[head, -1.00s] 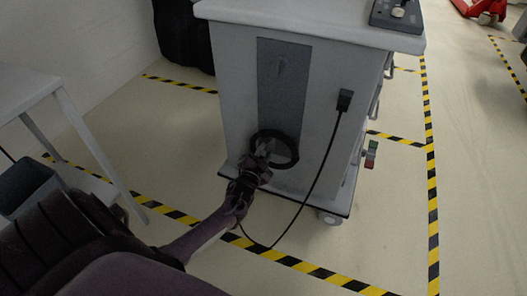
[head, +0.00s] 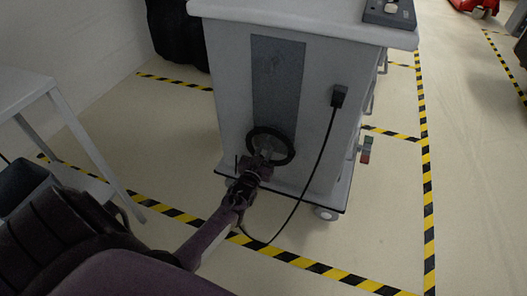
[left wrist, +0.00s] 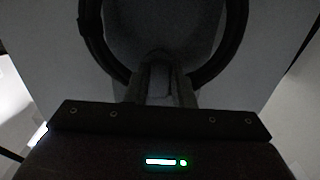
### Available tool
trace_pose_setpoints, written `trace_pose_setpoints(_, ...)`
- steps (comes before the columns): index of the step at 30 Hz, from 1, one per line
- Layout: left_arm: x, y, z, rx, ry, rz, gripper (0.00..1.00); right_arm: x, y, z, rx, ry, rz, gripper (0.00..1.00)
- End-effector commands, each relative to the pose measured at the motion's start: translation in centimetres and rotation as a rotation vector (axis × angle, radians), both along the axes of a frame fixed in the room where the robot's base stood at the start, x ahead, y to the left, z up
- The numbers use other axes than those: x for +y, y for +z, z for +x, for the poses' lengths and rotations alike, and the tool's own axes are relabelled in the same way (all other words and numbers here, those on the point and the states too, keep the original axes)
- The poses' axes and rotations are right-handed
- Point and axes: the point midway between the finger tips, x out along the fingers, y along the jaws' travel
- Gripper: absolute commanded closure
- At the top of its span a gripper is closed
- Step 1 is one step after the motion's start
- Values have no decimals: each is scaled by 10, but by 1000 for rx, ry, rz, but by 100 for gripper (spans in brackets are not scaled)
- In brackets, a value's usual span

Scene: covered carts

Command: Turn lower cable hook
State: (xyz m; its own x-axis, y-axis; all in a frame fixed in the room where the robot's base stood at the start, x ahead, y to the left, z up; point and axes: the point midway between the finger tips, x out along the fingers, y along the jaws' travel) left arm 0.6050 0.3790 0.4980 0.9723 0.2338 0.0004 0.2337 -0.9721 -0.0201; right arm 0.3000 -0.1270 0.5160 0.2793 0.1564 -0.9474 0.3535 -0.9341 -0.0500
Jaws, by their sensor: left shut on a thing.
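A covered cart (head: 222,95) stands ahead with a dark grey panel (head: 277,85) on its near side. A coiled black cable (head: 289,145) hangs as a ring at the panel's lower end; it also shows in the left wrist view (left wrist: 235,40). My left gripper (head: 265,155) reaches into the ring from below. In the left wrist view its fingers (left wrist: 158,80) are together inside the ring, shut on the lower cable hook. The hook is mostly hidden by the fingers and dark there. My right gripper is not in view.
The cable runs from a black plug (head: 339,96) down to the floor and back near my wrist. A grey table (head: 25,90) and dark bin (head: 22,185) stand at left.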

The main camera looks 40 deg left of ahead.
Motion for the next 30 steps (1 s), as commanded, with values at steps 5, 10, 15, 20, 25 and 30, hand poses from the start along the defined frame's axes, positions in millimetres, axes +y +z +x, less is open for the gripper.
trace_pose_setpoints(5,-1,-1,0,-5,0,-30,100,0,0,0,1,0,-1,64)
trace_pose_setpoints(10,-1,-1,0,-7,0,-37,100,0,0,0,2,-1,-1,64)
trace_pose_setpoints(15,-1,-1,0,-7,0,-37,100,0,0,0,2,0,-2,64)
trace_pose_setpoints(20,-1,-1,0,-7,0,-37,69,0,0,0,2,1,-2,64)
trace_pose_setpoints(25,-1,0,0,-7,0,-35,56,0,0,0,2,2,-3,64)
trace_pose_setpoints(30,-1,0,0,-7,0,-35,56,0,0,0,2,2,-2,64)
